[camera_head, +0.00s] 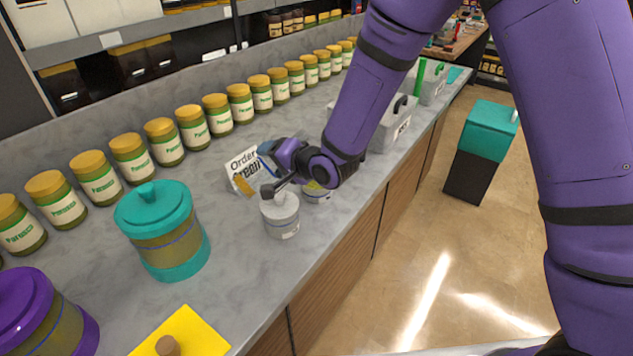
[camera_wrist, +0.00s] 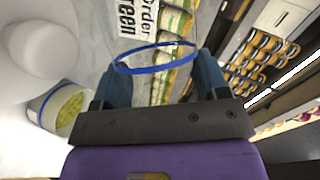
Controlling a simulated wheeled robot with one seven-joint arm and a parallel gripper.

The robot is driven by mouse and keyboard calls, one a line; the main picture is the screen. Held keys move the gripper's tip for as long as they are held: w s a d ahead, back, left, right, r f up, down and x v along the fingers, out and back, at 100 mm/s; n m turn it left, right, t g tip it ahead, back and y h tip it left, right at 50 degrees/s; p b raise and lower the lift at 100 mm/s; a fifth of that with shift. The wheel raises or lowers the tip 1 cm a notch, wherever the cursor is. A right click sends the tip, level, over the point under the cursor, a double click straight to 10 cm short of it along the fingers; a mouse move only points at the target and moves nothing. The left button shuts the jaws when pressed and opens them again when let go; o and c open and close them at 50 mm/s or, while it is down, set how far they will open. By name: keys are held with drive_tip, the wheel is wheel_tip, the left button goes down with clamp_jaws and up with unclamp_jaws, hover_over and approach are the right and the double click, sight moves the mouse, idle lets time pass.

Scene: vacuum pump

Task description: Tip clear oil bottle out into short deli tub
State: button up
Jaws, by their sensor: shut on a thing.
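My gripper (camera_head: 270,152) is over the counter, beside the order sign; it also shows in the wrist view (camera_wrist: 162,64). Its blue fingers are shut on a see-through thing with a blue ring (camera_wrist: 155,69), apparently the clear oil bottle. Its outline is faint and its tilt is hard to judge. A short tub (camera_head: 318,194) stands below my wrist, partly hidden by it in the head view. In the wrist view, the short tub (camera_wrist: 34,110) shows a blue rim and yellow-green contents. The bottle and tub look apart.
An order sign (camera_head: 243,163) is just behind. Jars with yellow lids (camera_head: 190,128) line the back. A teal-lidded canister (camera_head: 165,240) and yellow board (camera_head: 195,325) are at left front. Grey boxes stand farther along.

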drive_tip(key=shift+r+m+y, duration=0.1)
drive_tip(key=shift+m+y, duration=0.2)
drive_tip(key=shift+m, duration=0.1)
idle(0.3)
drive_tip(key=shift+w+d+f+m+y, duration=0.25)
drive_tip(key=shift+d+m+y, duration=0.15)
drive_tip(key=shift+m, duration=0.1)
idle(0.4)
drive_tip(key=shift+d+m+g+y+p, duration=0.1)
drive_tip(key=shift+m+g+y+p, duration=0.2)
drive_tip(key=shift+m+y+p, duration=0.55)
idle(1.3)
drive_tip(key=shift+a+r+n+h, duration=0.1)
drive_tip(key=shift+a+n+h, duration=0.1)
drive_tip(key=shift+n+h, duration=0.2)
drive_tip(key=shift+s+a+n+h, duration=0.15)
drive_tip(key=shift+n+h, duration=0.3)
drive_tip(key=shift+n, duration=0.1)
